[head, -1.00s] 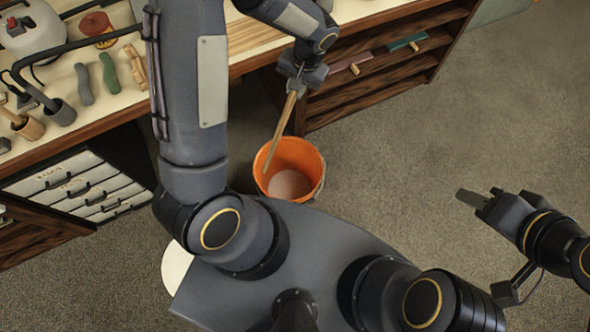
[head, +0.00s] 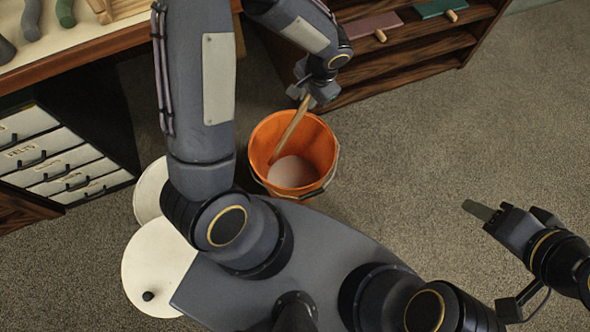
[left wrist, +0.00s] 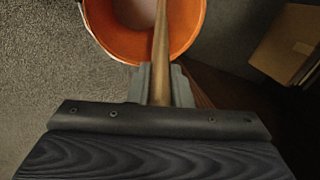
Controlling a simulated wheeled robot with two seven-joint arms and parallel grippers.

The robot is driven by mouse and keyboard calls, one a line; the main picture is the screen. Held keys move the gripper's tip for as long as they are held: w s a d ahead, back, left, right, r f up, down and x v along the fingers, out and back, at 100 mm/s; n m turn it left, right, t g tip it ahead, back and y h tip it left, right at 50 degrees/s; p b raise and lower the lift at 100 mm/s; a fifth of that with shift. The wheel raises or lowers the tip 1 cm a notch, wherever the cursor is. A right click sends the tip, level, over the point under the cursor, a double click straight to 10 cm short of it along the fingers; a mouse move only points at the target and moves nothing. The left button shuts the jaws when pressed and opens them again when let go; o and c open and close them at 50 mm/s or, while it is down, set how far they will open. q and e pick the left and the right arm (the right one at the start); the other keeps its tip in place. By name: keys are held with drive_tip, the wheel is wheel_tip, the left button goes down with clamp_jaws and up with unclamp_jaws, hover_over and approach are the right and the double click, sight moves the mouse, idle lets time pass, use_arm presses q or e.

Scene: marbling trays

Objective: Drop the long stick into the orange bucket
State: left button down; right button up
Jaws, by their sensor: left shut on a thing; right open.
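The orange bucket (head: 321,152) stands on the floor, with a pale round patch in its bottom. My left gripper (head: 314,97) is above the bucket's far rim, shut on the long wooden stick (head: 288,134). The stick slants down, and its lower end shows inside the bucket's outline. In the left wrist view the stick (left wrist: 160,58) runs from between the jaws (left wrist: 160,84) out over the bucket (left wrist: 184,24). I cannot tell whether its tip touches the bottom. My right gripper (head: 510,219) is open and empty over bare floor at the right.
A wooden shelf unit (head: 412,62) stands behind the bucket, with coloured pieces on it. A worktable (head: 100,48) with tools and a white drawer cabinet (head: 60,160) are at the left. Round white lids (head: 150,262) lie beside my base. The floor at right is clear.

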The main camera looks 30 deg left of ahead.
use_arm(q)
wheel_tip(320, 180, down, 6)
drive_tip(key=b, duration=0.4)
drive_tip(key=shift+r, duration=0.1)
drive_tip(key=c, duration=1.3)
unclamp_jaws()
drive_tip(key=shift+o, duration=0.2)
wheel_tip(320, 180, up, 8)
drive_tip(key=d+p, duration=0.1)
drive_tip(key=p, duration=0.1)
drive_tip(key=shift+s+d, duration=0.15)
drive_tip(key=shift+d, duration=0.1)
